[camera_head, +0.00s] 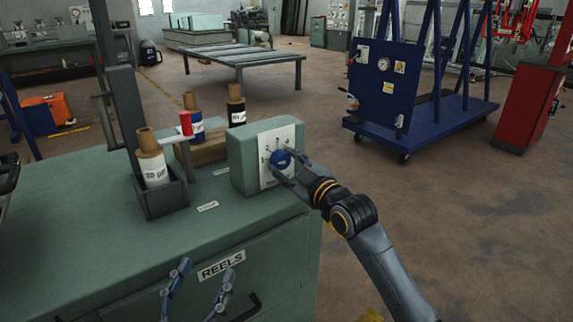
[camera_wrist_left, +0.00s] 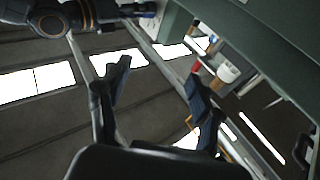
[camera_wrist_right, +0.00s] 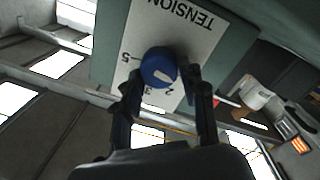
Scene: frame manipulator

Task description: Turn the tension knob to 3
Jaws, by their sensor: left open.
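The blue tension knob (camera_head: 281,159) sits on a white dial plate (camera_head: 291,136) on the front of a green box (camera_head: 244,165). My right gripper (camera_head: 287,168) is at the knob. In the right wrist view, its fingers (camera_wrist_right: 160,78) flank the blue knob (camera_wrist_right: 157,66) closely and appear shut on it. A pale mark on the knob faces the side with the 2 and 3; its exact setting is unclear. The dial plate there (camera_wrist_right: 190,30) reads TENSION, with 5, 3 and 2 visible. My left gripper (camera_head: 198,290) is open and empty before the cabinet; it also shows open in the left wrist view (camera_wrist_left: 160,75).
The green cabinet (camera_head: 110,230) carries a REELS label. On its top stand a dark holder (camera_head: 161,196) with a spool (camera_head: 151,160), and several more spools behind. A blue wheeled frame (camera_head: 385,85) and a red cabinet (camera_head: 526,105) stand behind right. Floor between is clear.

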